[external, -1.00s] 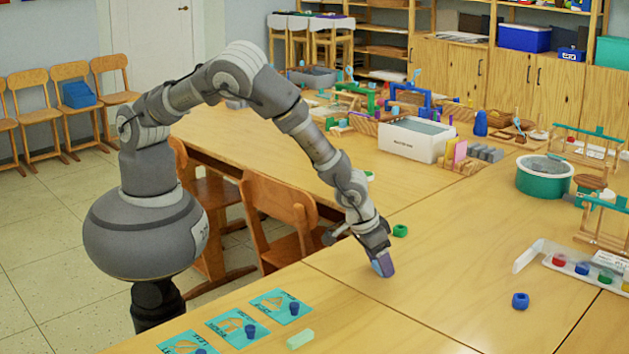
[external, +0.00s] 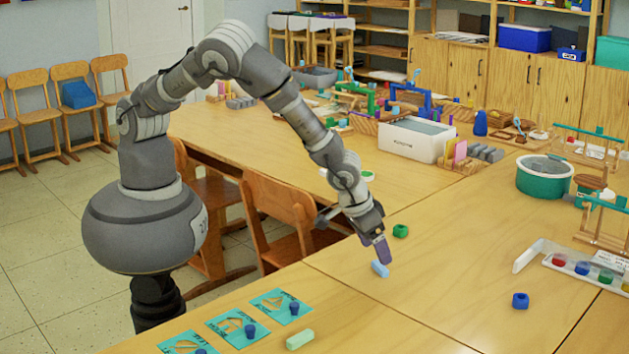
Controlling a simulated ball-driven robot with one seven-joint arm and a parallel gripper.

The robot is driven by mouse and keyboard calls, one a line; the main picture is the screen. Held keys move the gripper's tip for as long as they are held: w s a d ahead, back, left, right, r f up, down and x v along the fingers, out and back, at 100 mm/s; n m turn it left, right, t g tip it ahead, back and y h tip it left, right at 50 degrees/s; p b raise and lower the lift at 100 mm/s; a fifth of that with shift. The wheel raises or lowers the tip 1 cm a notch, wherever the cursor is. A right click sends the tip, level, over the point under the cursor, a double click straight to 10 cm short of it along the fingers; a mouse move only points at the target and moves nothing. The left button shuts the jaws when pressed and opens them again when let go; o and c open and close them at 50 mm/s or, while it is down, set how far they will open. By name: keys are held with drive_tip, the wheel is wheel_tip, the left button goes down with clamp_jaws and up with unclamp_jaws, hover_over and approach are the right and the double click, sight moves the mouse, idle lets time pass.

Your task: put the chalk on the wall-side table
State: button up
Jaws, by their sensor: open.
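A light blue stick of chalk (external: 380,268) lies on the wooden tabletop (external: 440,290) in the middle of the external view. My gripper (external: 377,252), with purple fingers, points down just above and behind it, open; a small gap seems to show between the fingertips and the chalk. A pale green stick (external: 299,339), also chalk-like, lies on the front table near the teal cards. Another wooden table (external: 250,130) stretches behind, toward the back wall; I cannot tell which one is the wall-side table.
A white box (external: 416,139) and a green tub (external: 544,178) stand behind. A paint tray (external: 585,268) is at the right. Chairs (external: 280,215) stand below my arm.

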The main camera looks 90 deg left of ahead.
drive_tip(key=p+v, duration=0.2)
drive_tip(key=v, duration=0.5)
drive_tip(key=shift+s+r, duration=0.15)
drive_tip(key=shift+r, duration=0.05)
drive_tip(key=w+a+r+m+t+h, duration=0.1)
drive_tip(key=w+a+r+t+h, duration=0.15)
drive_tip(key=r, duration=1.35)
drive_tip(key=w+a+r+m+t+h, duration=0.1)
drive_tip(key=w+a+r+t, duration=0.2)
drive_tip(key=r, duration=1.4)
drive_tip(key=s+a+r+m+t, duration=0.1)
drive_tip(key=s+r, duration=0.4)
drive_tip(key=r, duration=0.6)
drive_tip(key=s+a+r+t+y, duration=0.1)
drive_tip(key=s+a+r, duration=0.4)
drive_tip(key=r, duration=0.7)
drive_tip(key=s+a+r+m+t, duration=0.1)
drive_tip(key=s+a+r+t, duration=0.2)
drive_tip(key=s+r, duration=0.4)
wheel_tip(320, 180, up, 5)
drive_tip(key=shift+a+r+m+t+y, duration=0.15)
drive_tip(key=shift+a+m+t+y, duration=0.2)
drive_tip(key=shift+a, duration=0.3)
